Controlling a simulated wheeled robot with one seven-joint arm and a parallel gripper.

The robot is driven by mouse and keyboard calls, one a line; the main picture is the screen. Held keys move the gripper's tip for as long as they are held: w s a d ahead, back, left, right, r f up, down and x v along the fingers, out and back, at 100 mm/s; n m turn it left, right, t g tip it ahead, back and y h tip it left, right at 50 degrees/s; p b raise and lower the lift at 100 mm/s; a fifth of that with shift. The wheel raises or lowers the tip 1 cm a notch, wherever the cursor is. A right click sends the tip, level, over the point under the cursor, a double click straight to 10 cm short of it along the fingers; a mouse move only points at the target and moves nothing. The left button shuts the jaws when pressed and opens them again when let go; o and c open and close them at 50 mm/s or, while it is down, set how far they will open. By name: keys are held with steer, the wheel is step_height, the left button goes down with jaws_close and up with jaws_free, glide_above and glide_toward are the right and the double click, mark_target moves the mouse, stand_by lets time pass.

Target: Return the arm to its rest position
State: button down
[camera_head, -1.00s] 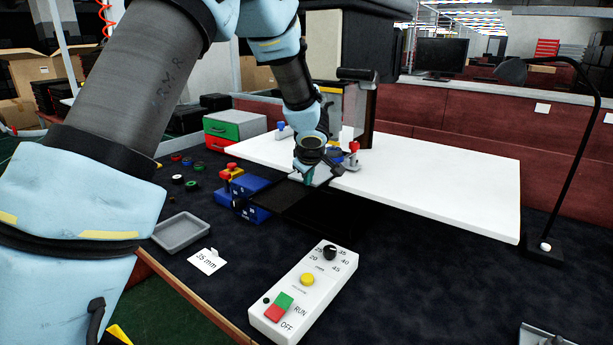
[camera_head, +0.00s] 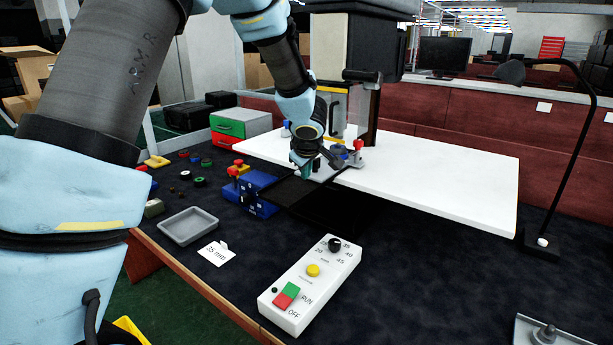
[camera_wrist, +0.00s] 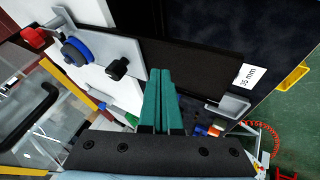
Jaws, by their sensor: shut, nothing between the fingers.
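My gripper (camera_head: 304,172) is above the dark plate and the metal fixture at the left end of the white table. In the wrist view its green fingers (camera_wrist: 160,98) are together with nothing between them. The metal fixture (camera_wrist: 115,52) with a red knob, a blue disc and a black knob lies beyond the fingertips. Its red and blue parts also show at the right of my gripper in the head view. I cannot tell whether the fingertips touch anything below them. My arm reaches in from the upper left.
A control box (camera_head: 311,286) with RUN and OFF buttons stands in front. A grey tray (camera_head: 188,241) and a 35 mm card (camera_head: 215,252) lie at the left. Blue blocks (camera_head: 262,190) are close to my gripper. A black lamp (camera_head: 578,140) stands at the right.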

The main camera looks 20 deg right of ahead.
steer(key=v, duration=0.6)
steer(key=w+a+m+h, duration=0.1)
steer(key=w+a+m, duration=0.2)
steer(key=a, duration=0.9)
steer(key=s+a+f+m+g+y, duration=0.1)
steer(key=s+a+g, duration=0.1)
steer(key=s+a, duration=0.5)
steer(key=s+a+f+m+g+y, duration=0.1)
steer(key=s+a, duration=0.7)
steer(key=a, duration=0.9)
steer(key=shift+a+f+m+g+y+p, duration=0.3)
steer(key=shift+f+m+g+y+p, duration=0.15)
steer(key=shift+f+g+y, duration=0.5)
steer(key=shift+w+r, duration=0.1)
steer(key=shift+r, duration=0.05)
